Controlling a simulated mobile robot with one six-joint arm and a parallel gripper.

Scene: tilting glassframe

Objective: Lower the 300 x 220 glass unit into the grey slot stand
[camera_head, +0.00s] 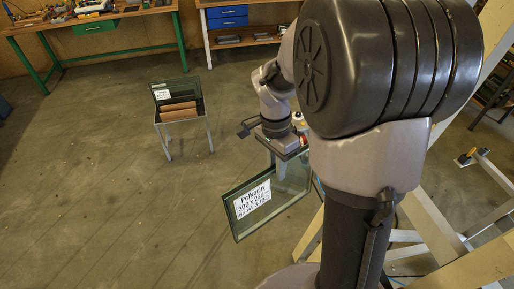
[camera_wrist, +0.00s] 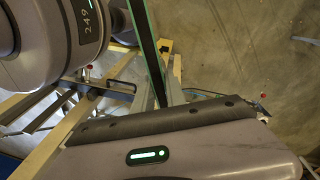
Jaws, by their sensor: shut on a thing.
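The glass unit (camera_head: 284,188) has a dark green edge and a white label reading "Pelkorin 300 x 220". It hangs tilted in the air in the head view, left of my arm column. My gripper (camera_head: 292,150) is shut on its upper edge; the fingertips are mostly hidden. In the wrist view the glass unit (camera_wrist: 148,45) shows edge-on as a dark strip with green lines, running down to the dark bar across my gripper. A small stand with grey legs (camera_head: 210,137) is further back left. It holds another labelled glass pane (camera_head: 179,88) and brown blocks; I cannot make out its slots.
A green-legged workbench (camera_head: 110,17) with tools stands at the back left. A second bench with blue drawers (camera_head: 228,17) is beside it. Pale wooden beams (camera_head: 421,220) stand at the right, close to my arm. The concrete floor between stand and glass is clear.

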